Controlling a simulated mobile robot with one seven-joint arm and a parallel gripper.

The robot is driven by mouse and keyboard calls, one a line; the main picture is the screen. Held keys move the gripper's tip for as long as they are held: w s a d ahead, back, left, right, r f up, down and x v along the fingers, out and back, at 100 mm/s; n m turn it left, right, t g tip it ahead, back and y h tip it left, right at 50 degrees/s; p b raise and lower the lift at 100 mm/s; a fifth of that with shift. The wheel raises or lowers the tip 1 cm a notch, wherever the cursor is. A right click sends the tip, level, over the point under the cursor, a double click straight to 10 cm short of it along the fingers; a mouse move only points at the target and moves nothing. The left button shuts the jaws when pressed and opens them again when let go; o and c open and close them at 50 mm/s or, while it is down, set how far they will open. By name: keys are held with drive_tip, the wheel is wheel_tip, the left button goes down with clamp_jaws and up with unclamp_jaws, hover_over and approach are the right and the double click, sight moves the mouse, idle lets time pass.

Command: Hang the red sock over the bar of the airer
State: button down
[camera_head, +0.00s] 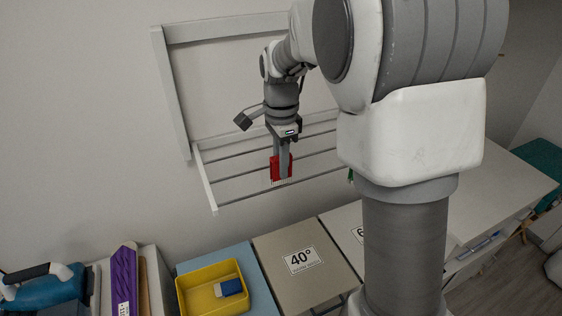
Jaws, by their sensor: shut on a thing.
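The red sock (273,169) is in my gripper (283,172), which points down and is shut on it. Gripper and sock appear in front of the bars of the airer (204,178), a pale wall frame with several thin grey bars. The sock's lower edge shows close to the front bar (250,197) in the picture. I cannot tell whether the sock touches a bar. The fingers hide part of the sock. My arm hides the right part of the airer.
Below the airer stand a lid marked 40° (275,270), a second numbered lid (340,222) and a yellow tray (183,297) with a blue and white item (229,288). A purple object (124,275) is at left. A small green thing (350,176) shows beside my arm.

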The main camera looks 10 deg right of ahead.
sight(281, 185)
drive_tip(key=shift+f+b, duration=2.6)
drive_tip(key=shift+f, duration=1.4)
drive_tip(key=c, duration=0.7)
unclamp_jaws()
